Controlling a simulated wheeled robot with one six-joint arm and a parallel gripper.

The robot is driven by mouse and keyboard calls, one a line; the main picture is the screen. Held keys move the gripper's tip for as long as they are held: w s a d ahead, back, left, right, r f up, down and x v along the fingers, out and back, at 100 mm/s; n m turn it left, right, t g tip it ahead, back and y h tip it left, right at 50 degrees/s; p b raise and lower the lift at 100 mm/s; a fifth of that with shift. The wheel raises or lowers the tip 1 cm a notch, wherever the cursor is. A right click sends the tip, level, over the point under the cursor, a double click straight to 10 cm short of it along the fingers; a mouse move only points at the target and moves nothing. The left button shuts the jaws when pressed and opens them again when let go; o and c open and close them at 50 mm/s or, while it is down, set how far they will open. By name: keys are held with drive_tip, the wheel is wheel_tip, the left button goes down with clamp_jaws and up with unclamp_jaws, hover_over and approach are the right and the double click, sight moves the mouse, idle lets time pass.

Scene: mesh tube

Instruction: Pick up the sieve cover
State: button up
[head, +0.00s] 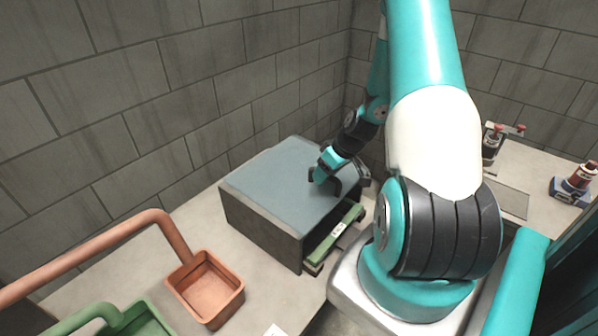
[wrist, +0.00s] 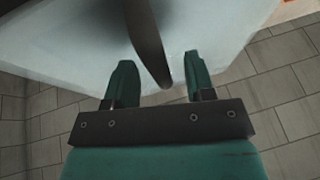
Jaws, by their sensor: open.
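A large box (head: 262,220) with dark sides stands on the counter, with a flat blue-grey top (head: 275,185) that looks like the sieve cover. A dark curved bar (head: 352,186), like a handle, rises from this top near its right edge. In the wrist view the pale top (wrist: 75,50) fills the upper part, and the dark bar (wrist: 148,42) runs down between my fingers. My gripper (head: 325,170) is above the top's right part. In the wrist view my gripper (wrist: 160,76) is open, with a finger on either side of the bar. I cannot tell whether either finger touches it.
A green drawer-like piece (head: 336,236) with a label sticks out of the box's right side. An orange square scoop (head: 205,288) and a green one (head: 140,322) are at the front left. Block walls rise behind.

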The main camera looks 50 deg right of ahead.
drive_tip(key=shift+w+a+f, duration=0.1)
drive_tip(key=shift+w+f, duration=0.1)
drive_tip(key=shift+f, duration=0.25)
clamp_jaws()
drive_tip(key=shift+r, duration=0.1)
idle(1.0)
